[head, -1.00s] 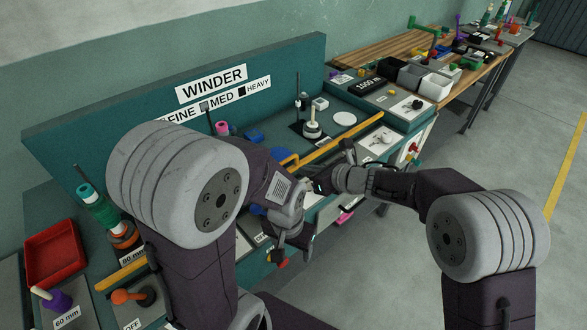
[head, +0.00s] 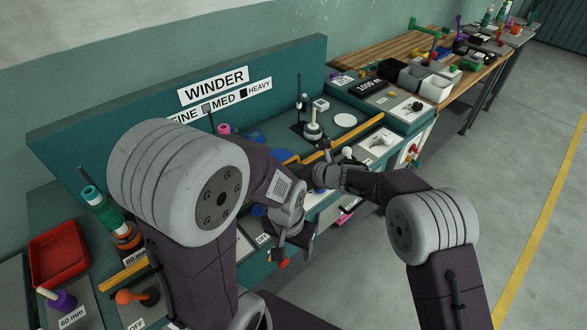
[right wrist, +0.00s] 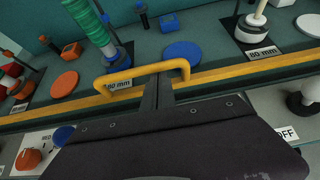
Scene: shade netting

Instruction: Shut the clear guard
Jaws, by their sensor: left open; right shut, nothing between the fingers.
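The guard's clear panel is hard to make out. Its yellow edge bar (head: 345,132) runs along the front of the winder bench, partly hidden by my left arm. In the right wrist view the bar (right wrist: 235,72) crosses the picture, with a yellow loop handle (right wrist: 120,78) on it. My right gripper (head: 322,150) is shut and empty beside the bar. In the right wrist view its fingertips (right wrist: 158,82) overlap the handle's loop; I cannot tell whether they touch it. My left gripper (head: 290,238) is open, lower down in front of the bench, its fingers partly hidden.
Behind the bar stand a green spool (right wrist: 90,22), a white spool (right wrist: 252,25) and a blue disc (right wrist: 182,54). A red tray (head: 58,255) is at the left. An orange knob (head: 130,296) and a white knob (head: 381,139) sit on front panels. Floor at right is clear.

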